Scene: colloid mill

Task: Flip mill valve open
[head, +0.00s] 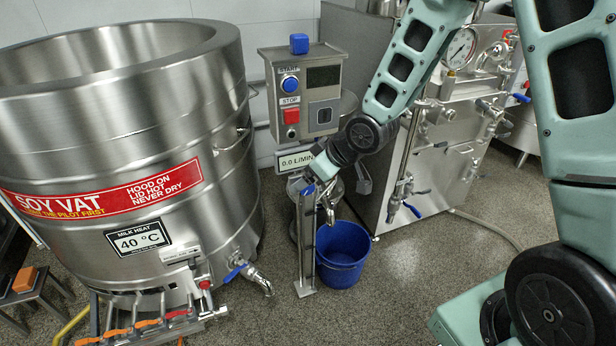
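The mill stands in the middle of the head view, with a grey control box (304,92) carrying a blue START button, a red STOP button and a dark display. A sign below it (296,160) reads 0.0 L/MIN. My arm reaches down from the upper right, and its dark wrist covers much of the mill's body. My gripper (328,200) is low at the mill's front, near the top of a metal post (306,242). A small blue piece (307,190) shows beside it, perhaps the mill valve's handle. Contact and finger opening are too small to tell.
A blue bucket (342,254) stands on the floor below my gripper. The large steel soy vat (120,130), with a blue-handled tap (236,272), fills the left. A steel machine (450,150) with gauges and blue-handled valves stands behind right. The speckled floor in front is clear.

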